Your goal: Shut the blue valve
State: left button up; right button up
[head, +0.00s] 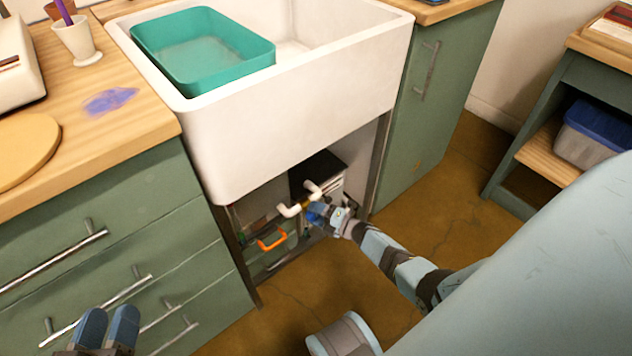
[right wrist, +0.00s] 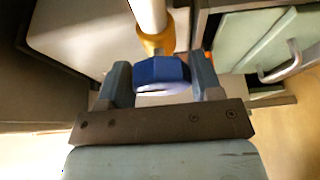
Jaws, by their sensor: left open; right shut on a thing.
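The blue valve (right wrist: 160,73) is a rounded blue handle on a brass fitting (right wrist: 155,42) at the end of a white pipe (right wrist: 148,12). My right gripper (right wrist: 161,78) is shut on the valve, one finger on each side. In the head view the valve (head: 316,212) shows small and partly hidden under the sink, with my right gripper (head: 325,214) at it. My left gripper (head: 107,328) is open and empty, at the lower left in front of the drawers.
The white sink (head: 285,135) hangs over the open pipe space. An orange handle (head: 271,240) is left of the valve. Green drawers (head: 120,245) stand left and a green cabinet (head: 428,110) right. The brown floor (head: 430,215) is clear at the right.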

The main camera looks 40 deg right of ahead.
pick_arm(q)
jog(key=shift+d+r, duration=0.1)
dwell(0.4)
pick_arm(e)
jog(key=o, duration=0.9)
pick_arm(q)
jog(key=r+p, duration=0.1)
jog(key=r+t+p, duration=0.1)
jog(key=r, duration=0.1)
jog(key=r+t+p, duration=0.1)
jog(key=r, duration=0.1)
jog(key=shift+a+r+n+p, duration=0.25)
jog(key=shift+n+p, duration=0.05)
jog(key=shift+p, duration=0.05)
pick_arm(e)
jog(key=v, duration=1.4)
jog(key=shift+f, duration=0.1)
